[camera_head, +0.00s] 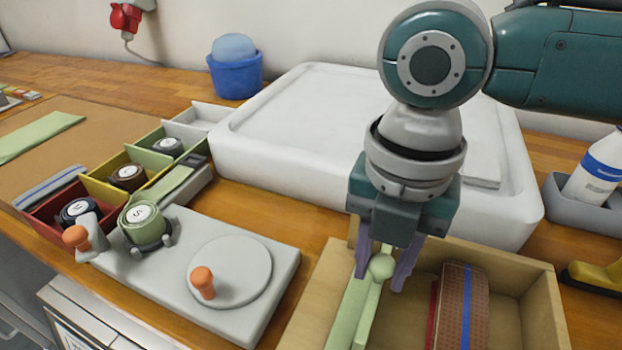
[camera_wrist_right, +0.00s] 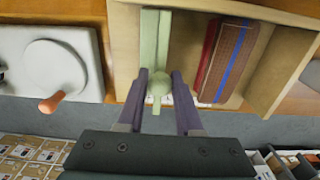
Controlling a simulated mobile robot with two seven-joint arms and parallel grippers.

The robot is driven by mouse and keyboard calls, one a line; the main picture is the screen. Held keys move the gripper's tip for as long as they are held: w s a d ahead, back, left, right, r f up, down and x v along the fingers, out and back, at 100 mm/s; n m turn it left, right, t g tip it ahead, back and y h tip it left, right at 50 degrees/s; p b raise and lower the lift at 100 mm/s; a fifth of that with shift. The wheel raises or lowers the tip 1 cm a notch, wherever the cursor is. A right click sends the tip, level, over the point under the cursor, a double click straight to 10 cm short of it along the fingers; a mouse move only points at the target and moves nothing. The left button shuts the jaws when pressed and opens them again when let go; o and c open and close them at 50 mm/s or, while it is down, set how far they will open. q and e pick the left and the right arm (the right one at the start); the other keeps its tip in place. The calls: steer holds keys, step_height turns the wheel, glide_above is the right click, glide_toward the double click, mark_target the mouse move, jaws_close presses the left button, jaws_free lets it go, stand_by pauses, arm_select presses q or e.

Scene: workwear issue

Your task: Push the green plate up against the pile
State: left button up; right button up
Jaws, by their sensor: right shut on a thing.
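The green plate (camera_head: 350,309) stands upright in an open wooden box and has a round green knob (camera_head: 381,267) on it. My right gripper (camera_head: 382,272) comes down from above and is shut on this knob, one purple finger on each side. In the right wrist view the plate (camera_wrist_right: 154,40) runs along the box beside the pile (camera_wrist_right: 226,60). The pile (camera_head: 463,305) is a brown, dotted stack with a red side and a blue band, to the right of the plate. A gap shows between plate and pile. My left gripper is not in view.
The wooden box (camera_head: 530,268) has free floor on both sides of the pile. A white tray (camera_head: 300,120) stands behind it. A grey board (camera_head: 250,315) with an orange-knobbed disc lies to the left. A bottle (camera_head: 594,172) stands at the right.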

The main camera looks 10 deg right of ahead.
steer(key=shift+s+d+r+p, duration=0.1)
steer(key=shift+s+d+p, duration=0.5)
steer(key=shift+d, duration=0.25)
steer(key=shift+s+d+f+p, duration=0.1)
steer(key=shift+s+d+p, duration=0.45)
steer(key=shift+d+p, duration=0.25)
steer(key=shift+s+d+r+p, duration=0.1)
steer(key=shift+s+d+p, duration=0.45)
steer(key=shift+d, duration=0.35)
steer(key=shift+s+d+p, duration=0.45)
steer(key=shift+s+d, duration=0.05)
steer(key=shift+d, duration=0.25)
steer(key=shift+s+d+p, duration=0.4)
steer(key=shift+s+d, duration=0.1)
steer(key=shift+d, duration=0.25)
steer(key=shift+s+d+p, duration=0.45)
steer(key=shift+s+d, duration=0.05)
steer(key=shift+d, duration=0.25)
steer(key=o, duration=0.7)
steer(key=shift+o, duration=0.3)
steer(key=shift+a, duration=0.1)
step_height(320, 180, up, 8)
steer(key=p, duration=0.8)
